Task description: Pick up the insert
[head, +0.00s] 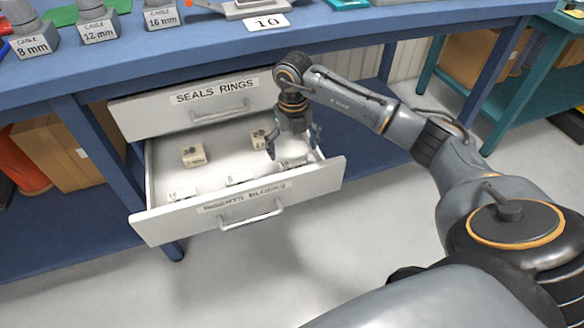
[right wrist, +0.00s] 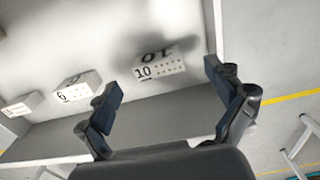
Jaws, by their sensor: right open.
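The open drawer labelled "INSERTS BLOCKS" (head: 215,209) holds several small pale insert blocks. My right gripper (head: 292,147) points down over the drawer's right part, open and empty. In the right wrist view, the block marked 10 (right wrist: 158,68) lies beyond and between the open fingers (right wrist: 163,82), apart from them. In the head view this block (head: 293,164) shows partly below the gripper. A block marked 6 (right wrist: 77,88) lies to its left, with another block (right wrist: 22,105) farther left. Two more blocks (head: 193,155) (head: 262,138) lie farther back. My left gripper is out of view.
The shut "SEALS RINGS" drawer (head: 200,105) sits just above and behind the open one. The blue bench top (head: 340,32) holds cable-size stands (head: 97,22) and a "10" card (head: 266,22). The drawer's front and right walls stand close to the gripper.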

